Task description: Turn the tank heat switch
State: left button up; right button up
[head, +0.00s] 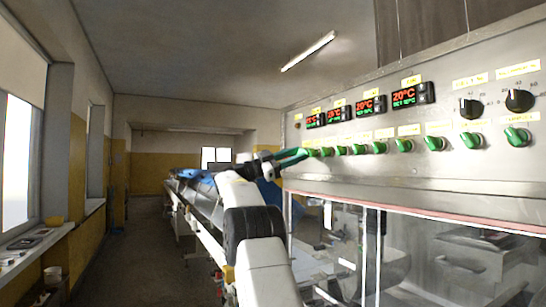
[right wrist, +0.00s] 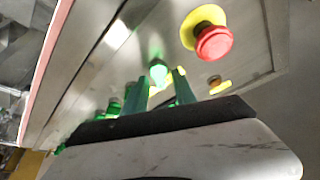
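A row of green rotary switches runs along the steel control panel (head: 450,165); their labels are too small to read, so I cannot tell which is the tank heat switch. My right gripper (head: 303,156) reaches from the left to the far left end of this row. In the right wrist view its two green fingers (right wrist: 157,80) are apart. A lit green switch (right wrist: 158,72) shows between the fingertips; I cannot tell whether they touch it. The leftmost switch (head: 313,153) in the head view is close to the fingertips. My left gripper is out of view.
Red and green displays (head: 370,107) and two black knobs (head: 519,100) sit above the switches. A red emergency button (right wrist: 213,42) on a yellow collar is near the gripper. Clear windows (head: 400,255) lie below the panel. The aisle (head: 140,260) at left is free.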

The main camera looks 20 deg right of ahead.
jog(key=s+v, duration=0.1)
jog(key=v, duration=0.6)
jog(key=shift+w+a+f, duration=0.15)
jog(key=shift+w+a, duration=0.2)
jog(key=shift+w, duration=0.2)
